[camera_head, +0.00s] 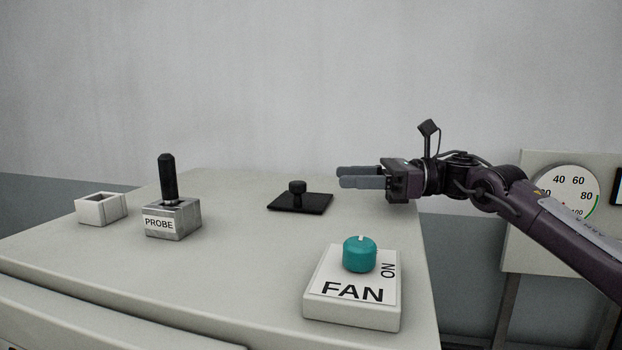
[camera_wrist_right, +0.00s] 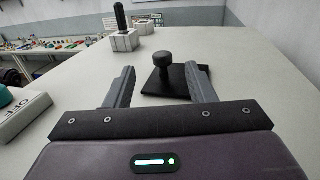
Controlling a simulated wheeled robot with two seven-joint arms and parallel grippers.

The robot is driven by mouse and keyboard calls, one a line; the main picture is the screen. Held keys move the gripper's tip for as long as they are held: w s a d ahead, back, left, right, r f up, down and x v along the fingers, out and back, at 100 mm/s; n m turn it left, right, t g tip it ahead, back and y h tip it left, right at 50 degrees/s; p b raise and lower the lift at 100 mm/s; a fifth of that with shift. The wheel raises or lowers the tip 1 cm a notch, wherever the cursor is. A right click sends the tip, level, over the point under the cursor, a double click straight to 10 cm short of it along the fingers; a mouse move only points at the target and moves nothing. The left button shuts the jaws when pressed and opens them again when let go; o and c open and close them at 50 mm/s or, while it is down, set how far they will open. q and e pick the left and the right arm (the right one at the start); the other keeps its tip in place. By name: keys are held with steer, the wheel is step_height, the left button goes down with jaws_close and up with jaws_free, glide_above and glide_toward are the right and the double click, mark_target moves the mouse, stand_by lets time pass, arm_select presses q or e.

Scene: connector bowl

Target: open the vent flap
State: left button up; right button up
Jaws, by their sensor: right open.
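The vent flap appears to be the flat black square plate (camera_head: 316,205) with a round black knob (camera_head: 297,186), lying on the bench top right of centre. In the right wrist view the plate (camera_wrist_right: 178,86) and its upright knob (camera_wrist_right: 163,60) show ahead, between the fingers in the picture. My right gripper (camera_head: 340,176) is open and empty, to the right of the knob in the head view and apart from it. Its fingers (camera_wrist_right: 162,88) point toward the knob. My left gripper is in neither view.
A fan box (camera_head: 352,312) with a teal knob (camera_head: 360,254) stands at the front right. A grey PROBE block (camera_head: 173,219) with a black handle (camera_head: 168,178) and an open white box (camera_head: 101,208) stand at the left. A gauge panel (camera_head: 520,239) stands beyond my right arm.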

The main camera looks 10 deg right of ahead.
mark_target(311, 204)
steer(key=a+p, duration=0.1)
steer(key=a, duration=0.1)
steer(key=w+a, duration=0.1)
steer(key=a, duration=0.1)
steer(key=a+f+p, duration=0.1)
steer(key=a, duration=0.1)
steer(key=shift+w+a+p, duration=0.15)
steer(key=shift+a+p, duration=0.2)
steer(key=shift+a, duration=0.35)
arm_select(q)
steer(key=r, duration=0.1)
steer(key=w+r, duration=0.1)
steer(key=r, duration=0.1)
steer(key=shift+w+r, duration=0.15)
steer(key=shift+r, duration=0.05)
arm_select(e)
steer(key=shift+f, duration=0.1)
jaws_close()
